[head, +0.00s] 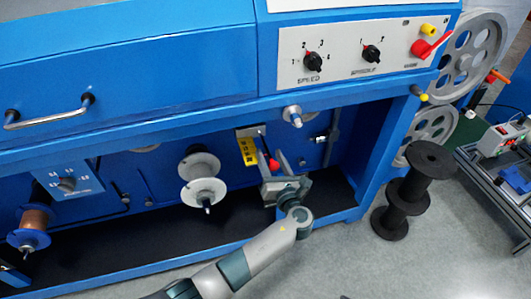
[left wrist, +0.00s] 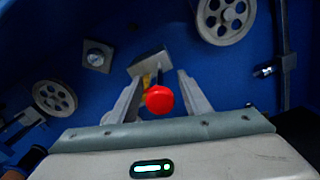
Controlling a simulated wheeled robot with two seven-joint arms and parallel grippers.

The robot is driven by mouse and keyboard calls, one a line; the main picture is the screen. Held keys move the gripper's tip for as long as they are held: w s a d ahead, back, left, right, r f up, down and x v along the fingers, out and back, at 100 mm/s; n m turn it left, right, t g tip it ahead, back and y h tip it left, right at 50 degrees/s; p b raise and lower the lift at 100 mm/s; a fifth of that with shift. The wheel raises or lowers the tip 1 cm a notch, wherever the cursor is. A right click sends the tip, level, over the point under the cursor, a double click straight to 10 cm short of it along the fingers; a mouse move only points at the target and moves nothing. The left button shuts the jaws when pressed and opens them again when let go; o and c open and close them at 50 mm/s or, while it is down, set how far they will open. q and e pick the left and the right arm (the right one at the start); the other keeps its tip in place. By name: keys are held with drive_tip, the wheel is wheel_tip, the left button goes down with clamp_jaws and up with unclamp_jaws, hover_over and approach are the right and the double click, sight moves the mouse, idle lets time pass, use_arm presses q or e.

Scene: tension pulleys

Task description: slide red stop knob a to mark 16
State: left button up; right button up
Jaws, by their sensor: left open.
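The red stop knob (head: 274,165) is a small red ball low in the blue machine's open bay, beside a yellow scale strip (head: 247,151) with dark marks too small to read. In the left wrist view the knob (left wrist: 159,99) shows as a round red face. My left gripper (head: 274,176) is open at the knob. In the left wrist view its two fingers (left wrist: 158,98) stand on either side of the knob, with gaps visible. A grey metal block (left wrist: 149,61) is just beyond the knob. My right gripper is not in view.
White flanged pulleys (head: 204,191) stand left of my gripper, and a metal roller (head: 293,115) sticks out above it. A copper wire spool (head: 34,221) is at far left. Black spools (head: 405,190) stand on the floor at right.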

use_arm(q)
drive_tip(key=shift+w, duration=0.1)
drive_tip(key=shift+c, duration=1.1)
clamp_jaws()
drive_tip(key=shift+x, duration=1.05)
drive_tip(key=shift+w, duration=0.2)
drive_tip(key=shift+o, duration=1.1)
unclamp_jaws()
